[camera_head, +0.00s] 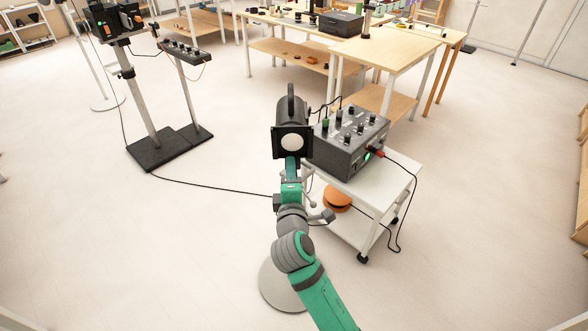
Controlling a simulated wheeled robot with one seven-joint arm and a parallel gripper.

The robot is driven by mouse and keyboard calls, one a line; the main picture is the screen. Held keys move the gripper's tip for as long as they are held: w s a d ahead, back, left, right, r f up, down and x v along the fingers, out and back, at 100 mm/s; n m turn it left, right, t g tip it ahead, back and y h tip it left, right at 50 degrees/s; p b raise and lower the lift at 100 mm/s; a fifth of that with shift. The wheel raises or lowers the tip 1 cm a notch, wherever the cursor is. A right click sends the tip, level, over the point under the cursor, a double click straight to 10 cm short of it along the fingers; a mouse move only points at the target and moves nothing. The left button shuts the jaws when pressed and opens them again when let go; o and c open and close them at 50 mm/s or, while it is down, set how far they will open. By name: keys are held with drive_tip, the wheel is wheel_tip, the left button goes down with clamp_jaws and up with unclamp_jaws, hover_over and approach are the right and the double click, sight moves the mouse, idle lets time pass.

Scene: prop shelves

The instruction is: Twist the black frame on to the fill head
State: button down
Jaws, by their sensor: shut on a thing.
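The fill head (291,108) is a black lamp with a loop handle on top, standing beside a white cart. The black frame (278,145) is a square plate at the lamp's front, with the pale round lens showing through its middle. From this view I cannot tell whether the frame is locked on or only held against the lamp. My gripper (291,160) is right below the frame and shut on its lower edge. My green arm reaches up from the bottom and hides the fingertips in part and most of the lamp's stand.
A grey control box (347,140) with knobs and a red plug sits on the white cart (398,178), close right of the frame. A round stand base (280,287) lies below my arm. Cables (215,187) cross the floor.

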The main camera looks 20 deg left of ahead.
drive_tip(key=shift+a, duration=0.15)
drive_tip(key=c, duration=1.7)
unclamp_jaws()
drive_tip(key=shift+f, duration=0.1)
drive_tip(key=shift+s, duration=0.1)
drive_tip(key=v, duration=1)
drive_tip(key=shift+s, duration=0.3)
